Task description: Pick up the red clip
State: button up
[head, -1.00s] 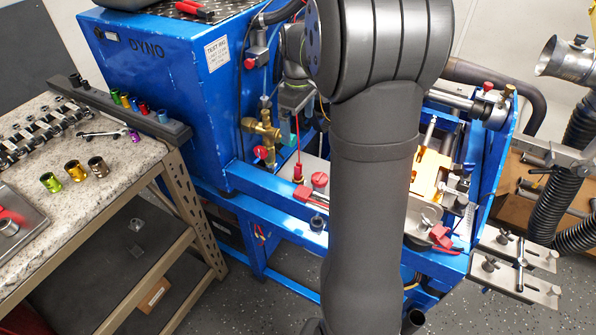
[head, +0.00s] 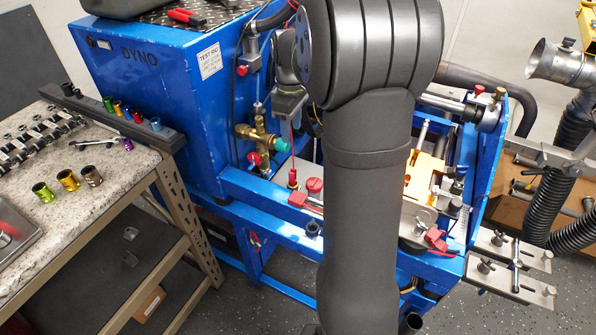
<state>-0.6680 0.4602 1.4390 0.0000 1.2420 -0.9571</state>
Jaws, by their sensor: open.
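Two small red clip-like pieces show in the head view. One red clip (head: 298,198) lies on the blue frame, left of my arm, near an upright red-and-black piece with a red wire. Another red clip (head: 436,240) is right of my arm, by a round metal part. I cannot tell which is the task's clip. My gripper (head: 288,112) shows small and partly hidden behind my arm, above the left clip and apart from it. It is open; its fingertips are hard to make out against the rig, and I see nothing held.
The blue dyno rig (head: 170,85) fills the middle. A brass valve (head: 258,138) with red and teal handles stands close to my gripper. A red knob (head: 314,186) is beside the left clip. A stone-topped bench (head: 110,190) with coloured sockets is at left.

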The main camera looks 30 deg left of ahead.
aim_at(292, 171)
jog(key=shift+n, duration=0.5)
notch_tip(292, 171, down, 19)
jog(key=shift+r, duration=0.2)
jog(key=c, duration=0.9)
